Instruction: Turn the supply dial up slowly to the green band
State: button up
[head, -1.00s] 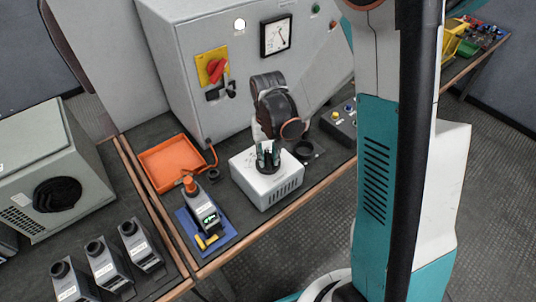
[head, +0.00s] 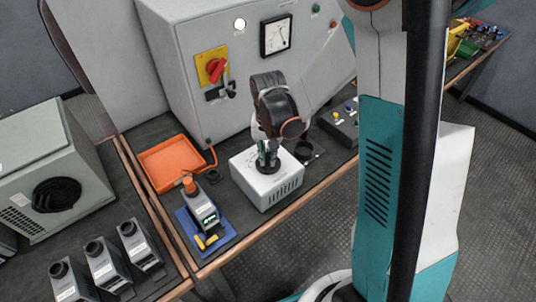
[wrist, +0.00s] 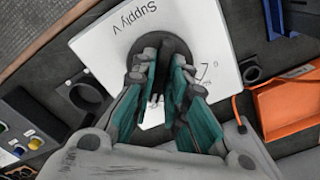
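The supply unit (head: 262,188) is a white box near the bench's front edge, and its top reads "Supply V" in the wrist view (wrist: 100,50). The round black supply dial (wrist: 165,42) is on its top, largely hidden by my fingers. My gripper (wrist: 164,62) points down at the dial, with its teal-padded fingers on either side of it. The fingers look closed on the knob; the contact itself is hidden. A square white meter (head: 276,36) with a thin needle is on the grey cabinet. Its scale is too small to read, and I cannot make out a green band.
An orange tray (head: 150,156) and a handheld meter (head: 201,207) on a blue mat are left of the unit. A red rotary switch (head: 215,69) is on the cabinet behind. A button box (head: 340,127) and a black ring (head: 304,151) are to the right.

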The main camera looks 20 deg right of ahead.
aim_at(268, 157)
jog(key=shift+o, duration=0.8)
jog(key=shift+r, duration=0.1)
notch_tip(268, 157, up, 12)
dwell(4.3)
notch_tip(268, 157, down, 12)
jog(key=shift+f+b, duration=0.25)
jog(key=shift+b, duration=0.35)
dwell(0.3)
grip_shut()
